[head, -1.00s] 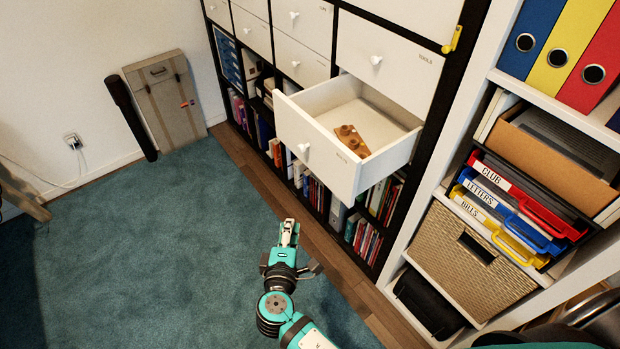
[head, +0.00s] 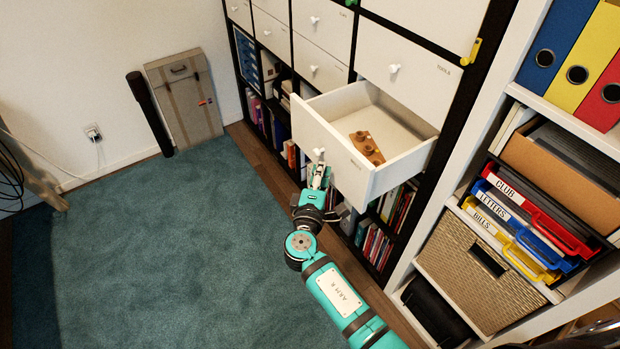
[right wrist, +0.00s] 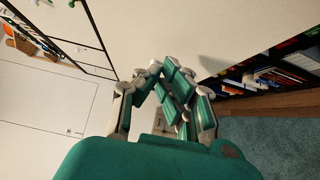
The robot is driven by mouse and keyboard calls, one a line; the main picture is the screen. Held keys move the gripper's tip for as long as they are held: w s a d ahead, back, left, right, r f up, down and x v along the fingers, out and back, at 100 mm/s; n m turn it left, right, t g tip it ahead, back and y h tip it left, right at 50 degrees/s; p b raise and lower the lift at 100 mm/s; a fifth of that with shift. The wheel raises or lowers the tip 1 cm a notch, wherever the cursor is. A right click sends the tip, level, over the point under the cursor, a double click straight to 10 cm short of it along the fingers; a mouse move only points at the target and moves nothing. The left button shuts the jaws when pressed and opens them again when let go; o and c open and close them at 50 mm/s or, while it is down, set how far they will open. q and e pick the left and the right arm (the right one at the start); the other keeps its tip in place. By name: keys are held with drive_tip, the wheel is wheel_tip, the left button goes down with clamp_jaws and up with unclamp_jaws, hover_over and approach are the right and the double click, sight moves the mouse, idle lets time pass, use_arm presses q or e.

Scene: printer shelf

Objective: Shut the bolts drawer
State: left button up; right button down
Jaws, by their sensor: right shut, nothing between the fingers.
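The open white drawer (head: 348,168) sticks out of the cabinet in the head view. Its front has a small white knob and a label too small to read. A brown piece with small round knobs (head: 367,147) lies inside. My right gripper (head: 319,172) is at the drawer front, just below the knob; I cannot tell whether it touches. Its fingers (right wrist: 172,85) are shut and empty in the right wrist view, in front of a large pale surface. My left gripper is not in view.
Closed white drawers (head: 405,68) stand above and beside the open one. Books (head: 375,245) fill the cubbies below. A white shelf at right holds binders (head: 552,45), letter trays and a wicker basket (head: 462,258). The teal carpet (head: 190,250) is clear.

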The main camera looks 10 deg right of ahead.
drive_tip(key=shift+w+d, duration=0.2)
drive_tip(key=shift+d, duration=0.3)
drive_tip(key=shift+d, duration=0.1)
drive_tip(key=b, duration=0.4)
hover_over(389, 153)
drive_tip(key=shift+a, duration=0.4)
drive_tip(key=shift+d, duration=0.35)
drive_tip(key=shift+w+r, duration=0.1)
drive_tip(key=shift+d+r, duration=0.1)
drive_tip(key=shift+d, duration=0.05)
